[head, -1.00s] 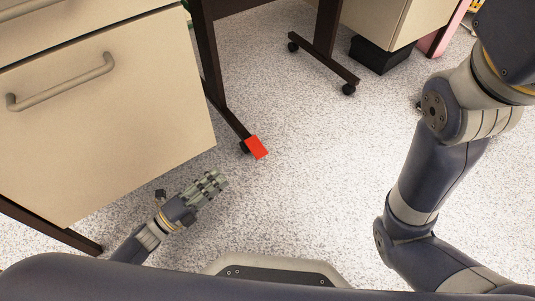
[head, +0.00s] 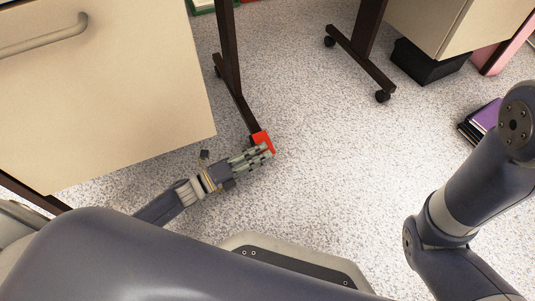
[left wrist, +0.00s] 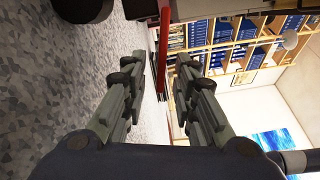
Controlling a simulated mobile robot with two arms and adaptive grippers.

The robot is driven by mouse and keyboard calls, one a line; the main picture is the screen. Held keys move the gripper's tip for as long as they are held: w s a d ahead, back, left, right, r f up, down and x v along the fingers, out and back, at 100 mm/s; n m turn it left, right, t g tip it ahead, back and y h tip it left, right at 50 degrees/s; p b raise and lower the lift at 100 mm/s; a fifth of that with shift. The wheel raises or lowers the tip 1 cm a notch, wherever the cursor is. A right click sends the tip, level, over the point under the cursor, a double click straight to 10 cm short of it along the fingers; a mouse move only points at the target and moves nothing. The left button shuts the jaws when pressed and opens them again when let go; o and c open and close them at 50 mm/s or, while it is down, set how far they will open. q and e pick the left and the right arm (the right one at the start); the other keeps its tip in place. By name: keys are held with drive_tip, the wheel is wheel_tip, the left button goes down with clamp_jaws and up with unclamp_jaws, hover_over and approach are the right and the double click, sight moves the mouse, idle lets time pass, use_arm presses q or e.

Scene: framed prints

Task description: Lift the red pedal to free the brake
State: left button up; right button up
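The red pedal (head: 262,137) sits low at the end of a dark desk-leg foot, just above the floor. My left gripper (head: 266,150) is right at the pedal, its fingers covering part of the pedal's near side. In the left wrist view, the pedal (left wrist: 164,45) shows edge-on as a thin red strip between the two fingers of my left gripper (left wrist: 162,65). The fingers are apart, with a gap on both sides of the strip. Whether either finger touches it is unclear. My right arm shows at the right, but its gripper is out of view.
A beige drawer cabinet (head: 110,95) stands close on the left, above my left forearm. A second wheeled leg (head: 365,65), a black box (head: 428,63) and purple books (head: 484,117) lie farther right. Speckled floor (head: 330,180) is clear between. A dark caster (left wrist: 83,6) shows in the wrist view.

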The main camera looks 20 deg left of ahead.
use_arm(q)
drive_tip(key=shift+b+x, duration=0.4)
drive_tip(key=shift+x, duration=1)
clamp_jaws()
